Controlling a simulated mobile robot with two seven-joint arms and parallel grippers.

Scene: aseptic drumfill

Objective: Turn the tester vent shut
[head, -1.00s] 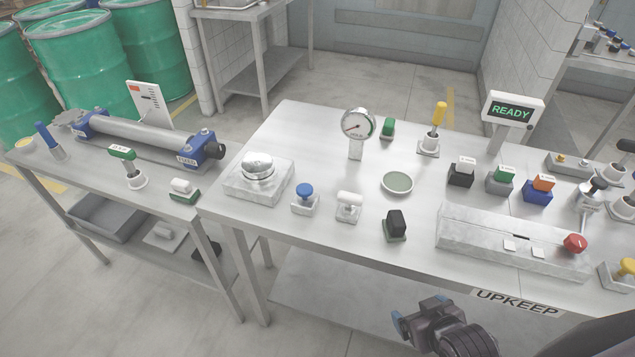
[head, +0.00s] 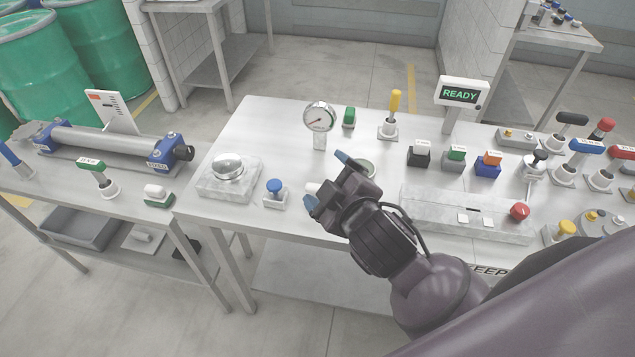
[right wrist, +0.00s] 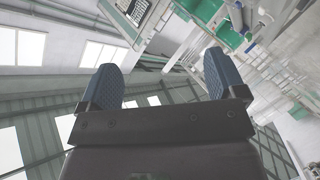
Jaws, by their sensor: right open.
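I cannot tell for certain which fitting is the tester vent. A blue knob (head: 274,187) on a small pale base stands at the front left of the bench. A white knob (head: 312,187) beside it is mostly hidden by my right gripper (head: 327,182). A round pressure gauge (head: 319,118) stands behind them. My right gripper is open and empty above the bench front; its two blue-tipped fingers also show apart in the right wrist view (right wrist: 163,78). A long grey housing with a red knob (head: 519,211) lies to the right. My left gripper is out of view.
A READY display (head: 461,93) stands at the back. Several coloured blocks and levers (head: 488,164) fill the right side. A round metal dome (head: 228,167) sits on a slab at the left.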

